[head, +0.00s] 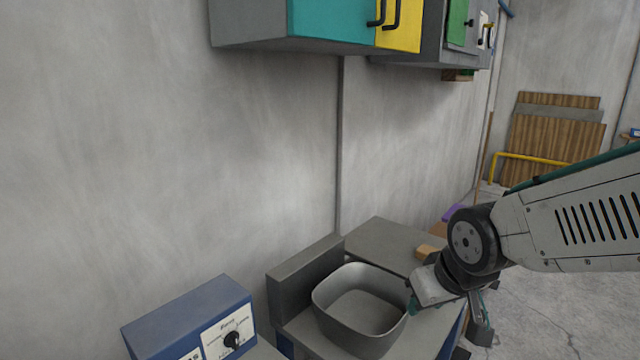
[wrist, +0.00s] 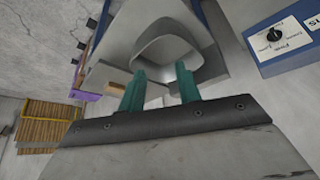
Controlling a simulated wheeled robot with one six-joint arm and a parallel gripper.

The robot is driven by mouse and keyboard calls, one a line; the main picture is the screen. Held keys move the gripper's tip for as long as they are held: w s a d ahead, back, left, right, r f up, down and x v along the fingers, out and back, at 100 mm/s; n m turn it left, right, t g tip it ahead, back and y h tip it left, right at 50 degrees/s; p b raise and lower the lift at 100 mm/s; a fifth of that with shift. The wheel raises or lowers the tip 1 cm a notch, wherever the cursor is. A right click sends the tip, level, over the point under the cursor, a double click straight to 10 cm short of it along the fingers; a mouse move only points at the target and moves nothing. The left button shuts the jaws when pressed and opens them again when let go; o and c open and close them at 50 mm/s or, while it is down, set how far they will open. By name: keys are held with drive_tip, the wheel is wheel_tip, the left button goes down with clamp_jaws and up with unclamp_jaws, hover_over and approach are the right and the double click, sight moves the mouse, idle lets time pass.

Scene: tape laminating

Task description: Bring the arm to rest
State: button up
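My arm comes in from the right in the head view, and my gripper (head: 480,318) hangs at its end, just right of a grey bin. In the wrist view my gripper (wrist: 160,82) shows two teal fingers set apart, with nothing between them. The grey bin (head: 345,325) stands on a grey bench and looks empty. It also shows in the wrist view (wrist: 150,52), beyond the fingertips.
A blue control box (head: 185,318) with a dial stands at the lower left. Teal and yellow cabinets (head: 330,20) hang on the wall above. Wooden boards (head: 553,140) and a yellow rail (head: 535,158) are at the back right. Open floor lies right of the bench.

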drive_tip(key=s+d+r+m+g, duration=0.1)
drive_tip(key=s+d+r+g, duration=0.1)
drive_tip(key=s, duration=0.7)
drive_tip(key=s+d+r+m+g+h, duration=0.1)
drive_tip(key=s+d+r, duration=0.3)
drive_tip(key=s, duration=0.5)
drive_tip(key=shift+d+m+g, duration=0.6)
drive_tip(key=shift+d, duration=0.65)
